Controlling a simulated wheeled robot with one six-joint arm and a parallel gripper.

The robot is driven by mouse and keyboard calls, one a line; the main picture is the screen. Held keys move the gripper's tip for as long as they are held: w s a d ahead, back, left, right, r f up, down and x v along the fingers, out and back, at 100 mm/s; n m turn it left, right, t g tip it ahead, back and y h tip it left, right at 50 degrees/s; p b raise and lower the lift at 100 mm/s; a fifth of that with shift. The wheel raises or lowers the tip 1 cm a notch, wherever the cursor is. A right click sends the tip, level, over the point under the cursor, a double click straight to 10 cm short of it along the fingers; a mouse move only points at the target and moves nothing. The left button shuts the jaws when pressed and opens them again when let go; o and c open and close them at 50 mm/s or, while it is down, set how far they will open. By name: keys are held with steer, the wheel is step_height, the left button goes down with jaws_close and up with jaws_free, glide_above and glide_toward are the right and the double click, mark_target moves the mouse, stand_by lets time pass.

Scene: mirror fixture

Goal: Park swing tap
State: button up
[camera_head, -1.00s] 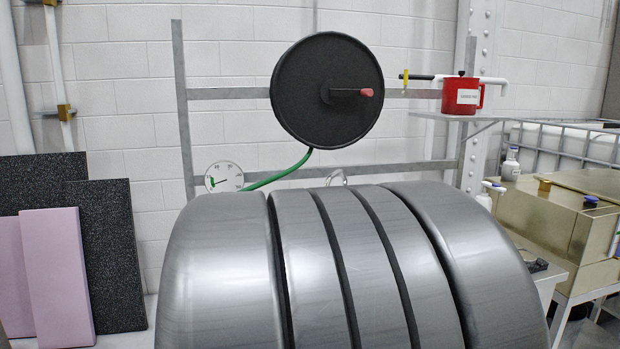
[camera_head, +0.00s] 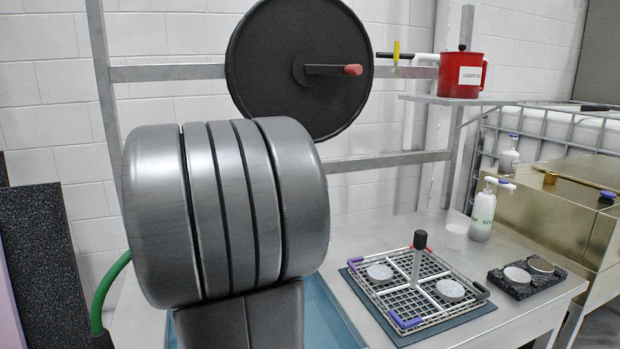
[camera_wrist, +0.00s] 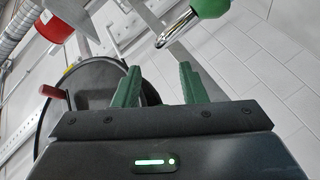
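In the wrist view, a shiny chrome tube (camera_wrist: 180,28) with a bulbous green end (camera_wrist: 209,6) enters from the top; it looks like the tap's spout. Its chrome tip lies just above the gap between my fingers in the picture; I cannot tell the distance in depth. My gripper (camera_wrist: 160,68) has its two green fingers wide apart, with nothing between them. In the head view, my grey arm hides the gripper and the chrome spout. A green hose (camera_head: 107,286) comes out from behind the arm at left and ends in a black base.
A black disc (camera_head: 299,108) with a red-tipped handle (camera_head: 352,70) hangs on a metal frame. A red pot (camera_head: 461,76) stands on a shelf beside a yellow-levered pipe (camera_head: 396,53). The bench holds a wire rack (camera_head: 452,318), a black block (camera_head: 521,292) and a pump bottle (camera_head: 482,216).

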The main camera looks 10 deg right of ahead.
steer(key=x, duration=1.1)
steer(key=shift+w, duration=0.1)
steer(key=shift+c, duration=0.5)
jaws_close()
